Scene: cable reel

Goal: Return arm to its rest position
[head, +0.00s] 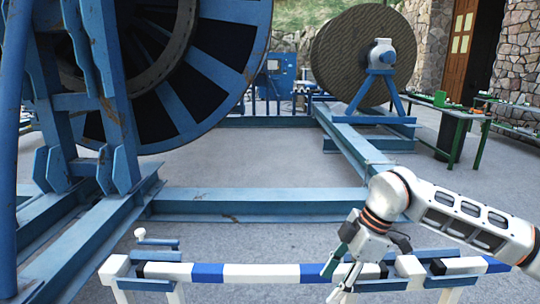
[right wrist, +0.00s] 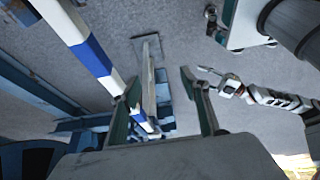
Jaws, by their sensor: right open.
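My right gripper (head: 338,275) is open, its teal-padded fingers pointing down over the right part of a blue-and-white striped bar (head: 262,273). In the right wrist view the two fingers of the gripper (right wrist: 162,98) stand apart. The striped bar (right wrist: 95,55) passes beyond the left finger, and nothing is clearly held. I cannot tell whether a finger touches the bar. My right arm (head: 465,220) reaches in from the right. A slim white arm that looks like my left one (right wrist: 275,98) shows small in the right wrist view; its gripper is too small to read.
A large blue cable reel (head: 215,70) in a blue frame stands at left. A brown reel (head: 350,55) stands at the back. A low blue beam (head: 255,203) crosses behind the striped bar. A green-legged table (head: 455,113) is at right. Concrete floor (head: 240,160) is open between them.

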